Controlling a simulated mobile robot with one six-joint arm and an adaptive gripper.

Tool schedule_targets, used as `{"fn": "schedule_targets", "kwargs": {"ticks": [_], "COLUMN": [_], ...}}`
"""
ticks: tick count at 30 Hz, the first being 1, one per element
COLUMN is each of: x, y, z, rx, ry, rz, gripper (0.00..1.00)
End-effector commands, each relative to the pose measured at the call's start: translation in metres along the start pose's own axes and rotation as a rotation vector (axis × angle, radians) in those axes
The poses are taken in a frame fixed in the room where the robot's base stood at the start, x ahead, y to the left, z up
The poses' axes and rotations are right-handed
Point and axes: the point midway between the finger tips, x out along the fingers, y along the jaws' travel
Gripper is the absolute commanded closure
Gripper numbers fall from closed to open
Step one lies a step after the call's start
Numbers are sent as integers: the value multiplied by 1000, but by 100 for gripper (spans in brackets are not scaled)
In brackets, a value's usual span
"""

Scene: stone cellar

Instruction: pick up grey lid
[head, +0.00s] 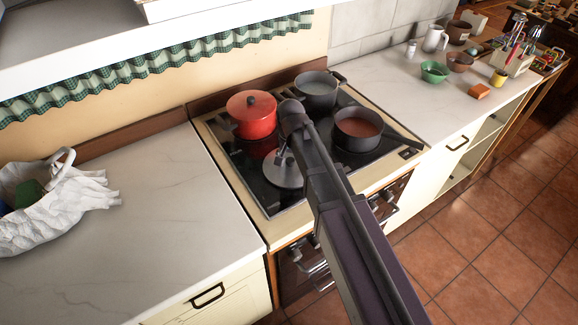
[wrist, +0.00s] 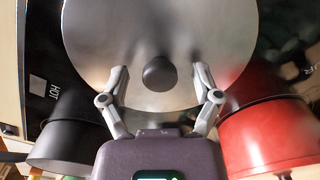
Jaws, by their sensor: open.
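The grey lid (head: 285,171) is a round metal disc lying on the black hob at the front left. In the wrist view the grey lid (wrist: 160,25) fills the upper middle, with its dark round knob (wrist: 159,73) near the centre. My gripper (wrist: 160,78) is open, with one finger on each side of the knob. I cannot tell whether the fingers touch the lid. In the head view my gripper (head: 284,158) is over the lid, and my arm hides part of it.
A red pot (head: 251,118) with a lid stands behind the grey lid. A grey pot (head: 317,90) and a dark pan (head: 358,132) of reddish food stand on the hob (head: 233,160) too. The left counter (head: 170,215) is mostly clear, with a white bag (head: 60,212) at its far left.

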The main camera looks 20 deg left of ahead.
Motion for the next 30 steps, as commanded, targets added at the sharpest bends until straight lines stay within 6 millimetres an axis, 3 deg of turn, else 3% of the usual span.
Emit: {"fn": "schedule_targets", "kwargs": {"ticks": [3,11,30], "x": [0,0,-8], "y": [0,0,0], "z": [0,0,0], "rx": [0,0,-1], "ry": [0,0,0], "rz": [0,0,0], "gripper": [22,99,100]}}
